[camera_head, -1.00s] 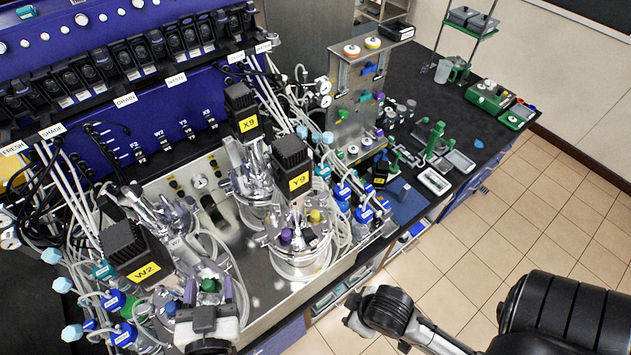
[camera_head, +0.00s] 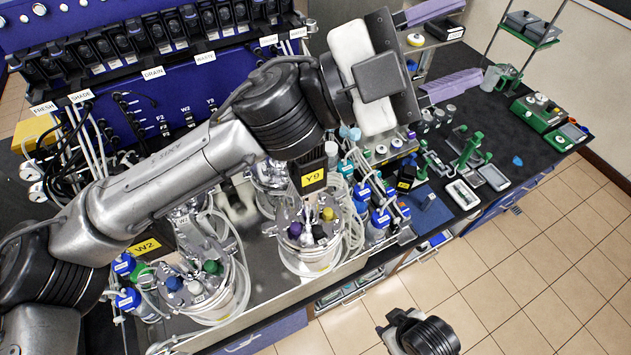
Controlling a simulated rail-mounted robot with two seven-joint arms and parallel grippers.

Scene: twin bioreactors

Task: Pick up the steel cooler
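I cannot pick out the steel cooler with certainty. Small grey metal-looking cylinders (camera_head: 424,119) stand on the dark bench beside the steel panel, just below my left gripper in the picture. My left gripper (camera_head: 474,42) is raised at the top centre, pointing right. Its two purple fingers are wide apart, with nothing visible between them. My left arm crosses the view and covers parts of the bioreactors. Part of my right arm shows at the bottom; its fingers are not seen.
The bioreactor vessel marked Y9 (camera_head: 308,240) and the one below W2 (camera_head: 200,290) stand in a metal tray with many tubes. The tiled floor (camera_head: 530,270) is clear.

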